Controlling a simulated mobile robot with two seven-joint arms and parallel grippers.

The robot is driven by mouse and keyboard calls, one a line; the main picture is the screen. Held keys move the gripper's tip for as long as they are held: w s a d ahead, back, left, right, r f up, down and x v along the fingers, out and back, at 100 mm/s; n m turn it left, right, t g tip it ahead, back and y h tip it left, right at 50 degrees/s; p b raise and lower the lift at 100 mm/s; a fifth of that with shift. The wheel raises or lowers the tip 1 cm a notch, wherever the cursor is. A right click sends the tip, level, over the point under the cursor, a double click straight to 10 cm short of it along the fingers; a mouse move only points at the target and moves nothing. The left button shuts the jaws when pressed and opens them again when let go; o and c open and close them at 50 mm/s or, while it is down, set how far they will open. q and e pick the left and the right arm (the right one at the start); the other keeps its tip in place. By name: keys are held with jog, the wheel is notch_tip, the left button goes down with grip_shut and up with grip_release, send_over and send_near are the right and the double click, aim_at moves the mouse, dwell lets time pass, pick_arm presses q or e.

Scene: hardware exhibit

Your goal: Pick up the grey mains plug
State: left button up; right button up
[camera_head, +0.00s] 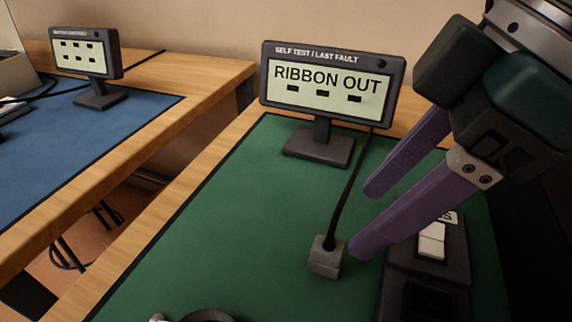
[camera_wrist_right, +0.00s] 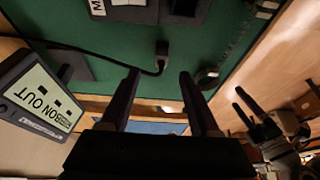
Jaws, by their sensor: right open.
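The grey mains plug (camera_head: 326,258) sits on the green mat (camera_head: 215,225), with a black cable running from its top back toward the display stand. It also shows, dark, in the right wrist view (camera_wrist_right: 162,49), ahead of the fingers. My right gripper (camera_head: 367,219) is open, its two purple fingers apart and empty. Its fingertips are above and to the right of the plug in the head view, not around it. In the right wrist view the fingers (camera_wrist_right: 160,75) point toward the plug. My left gripper (camera_wrist_right: 238,102) shows only in the right wrist view, fingers apart.
A display reading "RIBBON OUT" (camera_head: 325,85) stands behind the plug. A black socket box (camera_head: 425,270) with a white switch lies just right of it. A dark round object (camera_head: 207,316) is cut off at the bottom. The mat left of the plug is clear.

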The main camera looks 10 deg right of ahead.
aim_at(330, 246)
jog(key=b+x, duration=0.3)
jog(key=x, duration=0.5)
jog(key=shift+a+f, duration=0.1)
jog(key=shift+a, duration=0.1)
jog(key=shift+c, duration=0.2)
grip_shut()
